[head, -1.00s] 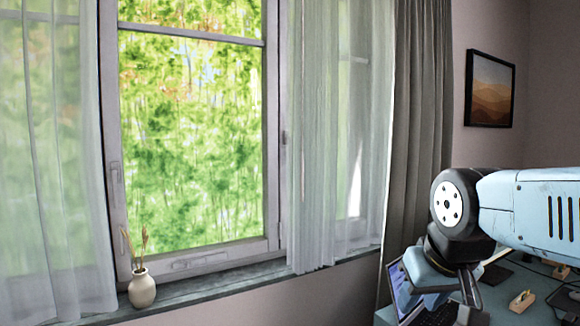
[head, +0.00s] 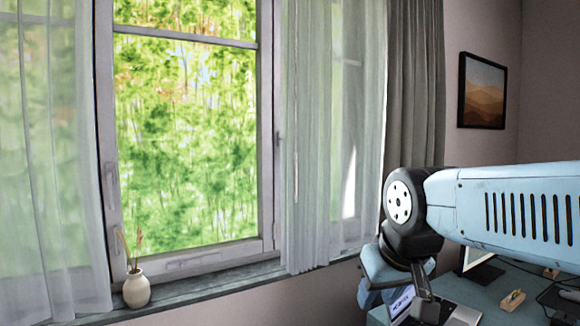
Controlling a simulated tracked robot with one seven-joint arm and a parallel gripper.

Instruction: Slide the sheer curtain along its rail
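A sheer white curtain hangs in two panels. The left panel (head: 45,190) covers the left side of the window, and the right panel (head: 312,150) hangs in folds over its right part, down to about the sill. The rail is out of view above. My gripper (head: 424,302) is low at the right, in front of the desk and to the right of the right panel, apart from it in the picture. I cannot tell whether it is open or shut; nothing is visibly held.
A thick grey curtain (head: 415,90) hangs right of the sheer panel. A cream vase (head: 136,290) with dried stems stands on the sill (head: 205,298). A desk (head: 500,283) with a laptop (head: 463,314) lies below my arm. A framed picture (head: 482,91) hangs on the right wall.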

